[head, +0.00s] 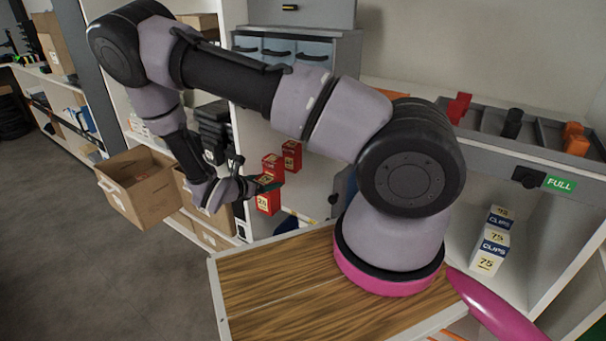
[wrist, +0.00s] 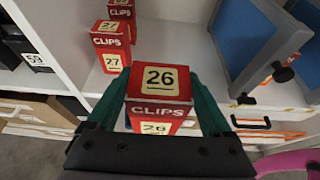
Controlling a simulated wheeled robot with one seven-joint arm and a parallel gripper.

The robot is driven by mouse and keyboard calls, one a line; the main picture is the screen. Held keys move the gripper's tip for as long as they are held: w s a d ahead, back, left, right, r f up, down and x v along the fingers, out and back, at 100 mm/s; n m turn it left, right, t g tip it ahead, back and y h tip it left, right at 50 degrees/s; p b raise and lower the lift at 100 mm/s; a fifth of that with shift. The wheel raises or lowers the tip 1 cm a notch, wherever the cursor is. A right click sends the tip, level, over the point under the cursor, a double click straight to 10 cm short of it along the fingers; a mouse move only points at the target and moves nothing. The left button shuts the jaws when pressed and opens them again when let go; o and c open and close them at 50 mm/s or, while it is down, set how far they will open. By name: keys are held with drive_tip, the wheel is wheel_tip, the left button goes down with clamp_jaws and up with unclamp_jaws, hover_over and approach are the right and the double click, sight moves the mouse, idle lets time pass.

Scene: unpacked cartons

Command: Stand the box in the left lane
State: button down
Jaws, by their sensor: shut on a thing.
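My gripper (head: 268,185) is shut on a red box with a pale label reading 26 and the word CLIPS (wrist: 159,82). Its green fingers press the box's two sides in the wrist view. In the head view the held box (head: 267,203) hangs below the fingers at the front of the white shelf, roughly upright. Two red boxes stand on the shelf behind it, a nearer one (wrist: 110,47) labelled 27 and a farther one (wrist: 121,10). No marked left lane is clear to me. The held box's underside is hidden.
A blue panel with a grey frame (wrist: 245,45) stands right of the held box. An open brown carton (head: 140,185) is at the left. Blue and white CLIPS boxes labelled 75 (head: 490,250) stand in the right bay. Shelf beside the 27 boxes looks bare.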

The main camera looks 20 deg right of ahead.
drive_tip(key=d+r+x, duration=0.1)
drive_tip(key=r+x, duration=0.2)
drive_tip(key=x, duration=1.4)
drive_tip(key=shift+w+d, duration=0.3)
drive_tip(key=shift+w, duration=0.05)
drive_tip(key=shift+f, duration=0.2)
unclamp_jaws()
drive_tip(key=v, duration=1.2)
